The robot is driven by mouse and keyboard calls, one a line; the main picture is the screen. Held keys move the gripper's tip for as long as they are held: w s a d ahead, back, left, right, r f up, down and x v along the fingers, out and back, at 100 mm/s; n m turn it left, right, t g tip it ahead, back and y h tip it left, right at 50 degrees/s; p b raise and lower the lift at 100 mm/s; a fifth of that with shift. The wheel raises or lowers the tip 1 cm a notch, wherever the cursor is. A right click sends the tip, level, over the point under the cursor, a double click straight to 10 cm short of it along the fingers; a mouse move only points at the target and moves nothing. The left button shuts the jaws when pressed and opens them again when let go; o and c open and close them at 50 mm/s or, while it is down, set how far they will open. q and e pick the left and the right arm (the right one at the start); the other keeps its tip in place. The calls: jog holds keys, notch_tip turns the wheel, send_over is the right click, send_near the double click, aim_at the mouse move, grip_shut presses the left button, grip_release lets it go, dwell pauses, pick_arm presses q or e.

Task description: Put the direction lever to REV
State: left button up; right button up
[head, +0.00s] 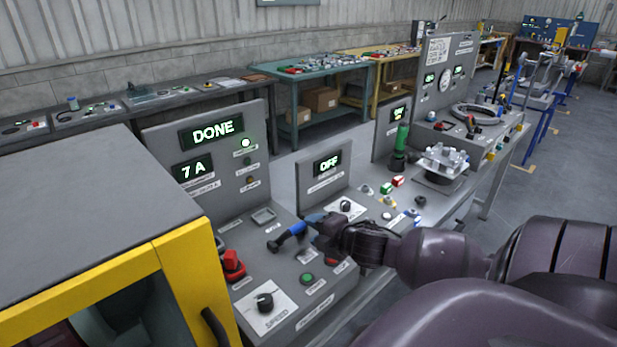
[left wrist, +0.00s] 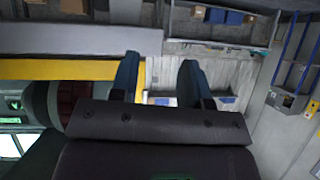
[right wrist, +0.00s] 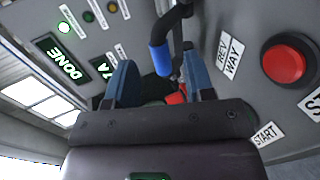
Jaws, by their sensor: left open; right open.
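The direction lever (head: 297,229) is a black bent arm with a blue grip on the sloping grey panel in the head view. In the right wrist view its blue grip (right wrist: 160,59) shows close ahead of and between my finger lines; I cannot tell whether it touches a finger. My right gripper (head: 314,219) is open at the lever, and its two blue fingers (right wrist: 158,82) show in its wrist view.
A red switch (head: 232,265), a black speed knob (head: 264,302) and a green button (head: 307,279) share the panel. A display (head: 211,131) reads DONE. A yellow-framed grey cabinet (head: 178,262) stands at left. A red button (right wrist: 285,65) is near the right gripper.

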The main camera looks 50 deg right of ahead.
jog(key=v, duration=0.6)
jog(key=shift+s+r, duration=0.25)
jog(key=shift+s, duration=0.15)
jog(key=shift+a, duration=0.1)
